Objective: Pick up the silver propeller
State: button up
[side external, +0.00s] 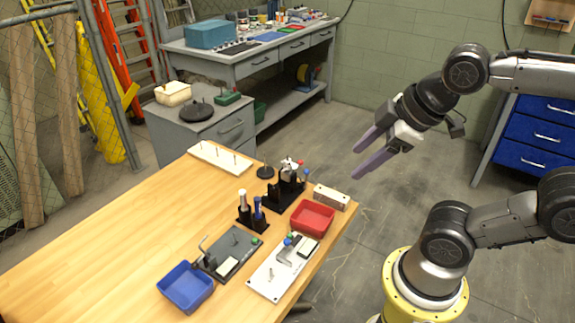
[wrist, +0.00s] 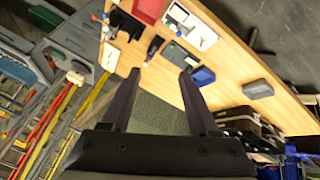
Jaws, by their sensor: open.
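I cannot pick out the silver propeller for certain. A small silver-white part with a red spot (side external: 290,163) sits at the top of a black stand (side external: 283,193) on the wooden table in the side view; it may be the propeller, but its shape is too small to tell. My gripper (side external: 362,158) is open and empty, high in the air to the right of that stand and apart from everything. In the wrist view, the two fingers of my gripper (wrist: 160,74) are spread wide, with nothing between them.
The table's left part is clear.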

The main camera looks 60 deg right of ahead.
jog(key=w+d+r+n+h, duration=0.1)
jog(key=w+d+r+n, duration=0.2)
jog(key=w+n, duration=0.6)
jog(key=n+g+h, duration=0.2)
jog(key=n+g, duration=0.2)
jog(key=n, duration=0.7)
send_over(287, 160)
jog(key=s+a, duration=0.2)
notch_tip(287, 160, down, 19)
jog(key=shift+x, duration=3.1)
jog(key=shift+w+r, duration=0.1)
jog(key=shift+c, duration=0.3)
grip_shut()
